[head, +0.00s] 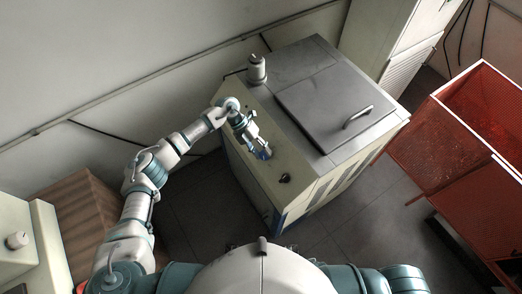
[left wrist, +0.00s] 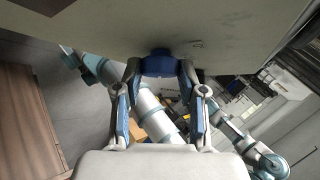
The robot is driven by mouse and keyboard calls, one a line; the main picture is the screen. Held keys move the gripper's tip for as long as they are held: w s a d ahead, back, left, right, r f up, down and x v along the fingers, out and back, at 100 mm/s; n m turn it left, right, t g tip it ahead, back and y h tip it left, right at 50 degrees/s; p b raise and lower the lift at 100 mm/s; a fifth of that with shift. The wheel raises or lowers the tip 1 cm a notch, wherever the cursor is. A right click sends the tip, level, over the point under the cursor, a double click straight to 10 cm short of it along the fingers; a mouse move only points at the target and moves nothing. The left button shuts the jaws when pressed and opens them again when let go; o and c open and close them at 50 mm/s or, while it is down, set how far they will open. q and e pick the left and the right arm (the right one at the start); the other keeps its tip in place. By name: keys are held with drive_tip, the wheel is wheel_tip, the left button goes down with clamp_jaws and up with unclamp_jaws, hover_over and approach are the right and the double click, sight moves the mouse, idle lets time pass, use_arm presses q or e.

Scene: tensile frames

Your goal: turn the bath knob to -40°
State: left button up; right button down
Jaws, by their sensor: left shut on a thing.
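The bath is a pale cabinet (head: 297,196) with a grey top in the head view. My left gripper (head: 262,153) is at the sloping front panel, shut on the blue bath knob. In the left wrist view the blue knob (left wrist: 158,63) sits on the pale panel, between the two fingertips of my left gripper (left wrist: 160,68). The knob's pointer and angle marks cannot be made out. In the head view the gripper covers most of the knob. My right gripper is not in view.
A small dark switch (head: 285,178) is on the same panel, right of my gripper. A grey lid (head: 325,100) with a bar handle (head: 357,117) covers the top. A cylindrical unit (head: 257,68) stands at the back left corner. A red mesh bin (head: 450,140) stands right.

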use_arm(q)
drive_tip(key=shift+s+f, duration=0.25)
drive_tip(key=shift+f, duration=0.1)
drive_tip(key=o, duration=1.1)
drive_tip(key=shift+w+a+r, duration=0.1)
drive_tip(key=shift+w+r, duration=0.15)
drive_tip(key=shift+r, duration=0.15)
drive_tip(key=v, duration=1.1)
drive_tip(key=shift+w+a, duration=0.15)
drive_tip(key=shift+w, duration=0.05)
